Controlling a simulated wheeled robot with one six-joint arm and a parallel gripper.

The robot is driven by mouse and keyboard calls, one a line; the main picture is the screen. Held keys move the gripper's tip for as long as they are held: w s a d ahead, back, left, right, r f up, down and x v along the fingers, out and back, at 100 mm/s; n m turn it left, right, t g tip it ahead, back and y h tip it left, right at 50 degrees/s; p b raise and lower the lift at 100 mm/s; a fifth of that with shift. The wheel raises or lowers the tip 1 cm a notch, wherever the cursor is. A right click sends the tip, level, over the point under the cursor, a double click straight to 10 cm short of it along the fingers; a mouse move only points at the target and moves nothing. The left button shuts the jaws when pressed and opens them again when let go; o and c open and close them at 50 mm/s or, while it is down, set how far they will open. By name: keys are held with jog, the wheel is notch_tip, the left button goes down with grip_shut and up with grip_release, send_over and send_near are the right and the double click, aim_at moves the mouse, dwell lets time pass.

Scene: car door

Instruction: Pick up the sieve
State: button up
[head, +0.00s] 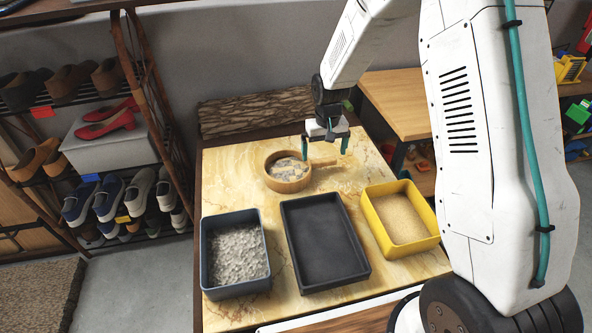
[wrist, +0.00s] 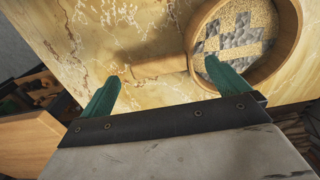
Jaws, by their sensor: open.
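The sieve (head: 287,172) is a round wooden-rimmed frame with a short handle, lying at the back of the marble-look table. In the wrist view the sieve (wrist: 291,52) is at the upper right, with grey and tan patches showing inside its rim. Its handle (wrist: 160,66) points left there. My gripper (head: 325,144) is open and empty, near the handle at the sieve's right side. In the wrist view the green fingertips of my gripper (wrist: 160,80) are spread, with the handle showing in the gap between them. I cannot tell the height above the handle.
On the table (head: 232,173) stand a blue-grey tray of grey gravel (head: 264,285), an empty black tray (head: 343,279) and a yellow tray of sand (head: 427,245). A shoe rack (head: 157,160) is at left. A wooden bench (head: 397,97) stands behind at right.

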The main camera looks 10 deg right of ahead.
aim_at(322, 159)
jog(key=f, duration=0.4)
jog(key=w+f, duration=0.1)
jog(key=f, duration=0.1)
jog(key=c, duration=1.1)
